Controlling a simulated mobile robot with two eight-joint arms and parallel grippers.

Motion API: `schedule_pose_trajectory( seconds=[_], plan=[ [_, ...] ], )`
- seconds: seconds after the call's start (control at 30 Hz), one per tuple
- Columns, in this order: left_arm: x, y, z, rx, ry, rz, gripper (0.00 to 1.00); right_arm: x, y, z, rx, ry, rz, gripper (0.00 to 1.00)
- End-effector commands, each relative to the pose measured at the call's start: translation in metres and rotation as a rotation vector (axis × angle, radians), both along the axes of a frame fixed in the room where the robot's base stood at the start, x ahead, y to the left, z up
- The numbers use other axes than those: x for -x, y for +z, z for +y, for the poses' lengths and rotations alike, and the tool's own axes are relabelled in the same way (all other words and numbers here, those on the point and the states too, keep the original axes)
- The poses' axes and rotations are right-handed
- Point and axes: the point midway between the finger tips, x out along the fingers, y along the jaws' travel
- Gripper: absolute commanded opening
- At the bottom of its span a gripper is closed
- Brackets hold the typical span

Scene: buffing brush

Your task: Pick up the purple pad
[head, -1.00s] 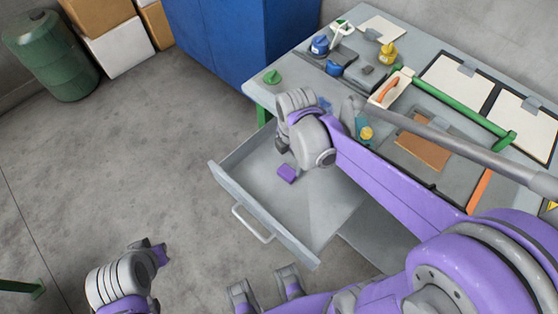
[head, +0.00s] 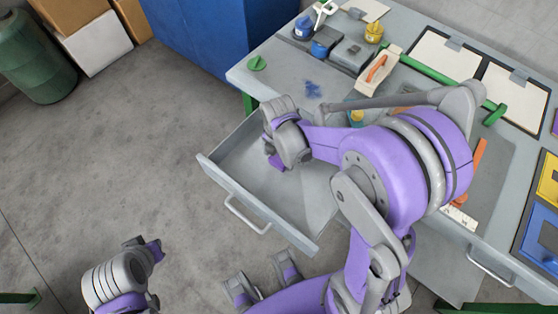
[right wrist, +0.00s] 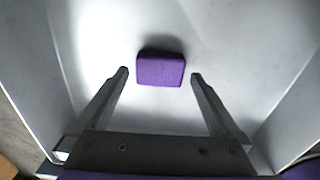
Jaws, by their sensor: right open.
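The purple pad (right wrist: 160,70) is a small block lying on the bottom of the open grey drawer (head: 225,166). In the head view a part of the pad (head: 277,162) shows just below my right gripper (head: 270,149), which hides the rest. In the right wrist view my right gripper (right wrist: 159,76) is open, with one finger on each side of the pad and slightly short of it. Gaps show between the pad and both fingers. My left gripper (head: 156,250) is over the floor at lower left, away from the drawer; its jaws are unclear.
The drawer walls surround the pad. A blue cabinet (head: 205,40) stands behind. Floor left of the drawer is clear.

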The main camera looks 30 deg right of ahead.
Motion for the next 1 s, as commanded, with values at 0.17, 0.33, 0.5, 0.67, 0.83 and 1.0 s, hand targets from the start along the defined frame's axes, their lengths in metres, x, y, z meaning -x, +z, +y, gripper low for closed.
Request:
schedule_pose_trajectory(
  seconds=[0.17, 0.33, 0.5, 0.67, 0.83, 1.0],
  plan=[
    [0.0004, -0.0021, 0.0, 0.0, 0.0, 0.001, 0.0, 0.0, -0.0114, 0.0001, 0.0, 0.0, 0.0, 1.0],
    [0.0003, -0.0017, 0.0, 0.0, 0.0, 0.001, 0.0, 0.0, -0.0109, 0.0001, 0.0, 0.0, 0.0, 1.0],
    [0.0003, -0.0017, 0.0, 0.0, 0.0, 0.001, 0.0, 0.0, -0.0108, 0.0001, 0.0, 0.0, 0.0, 0.71],
    [0.0003, -0.0017, 0.0, 0.0, 0.0, 0.001, 0.0, 0.0, -0.0107, 0.0001, 0.0, 0.0, 0.0, 0.42],
    [0.0003, -0.0018, 0.0, 0.0, 0.0, 0.001, 0.0, 0.0, -0.0106, 0.0001, 0.0, 0.0, 0.0, 0.23],
    [0.0002, -0.0014, 0.0, 0.0, 0.0, 0.001, 0.0, 0.0, -0.0092, 0.0001, 0.0, 0.0, 0.0, 0.23]
  ],
)
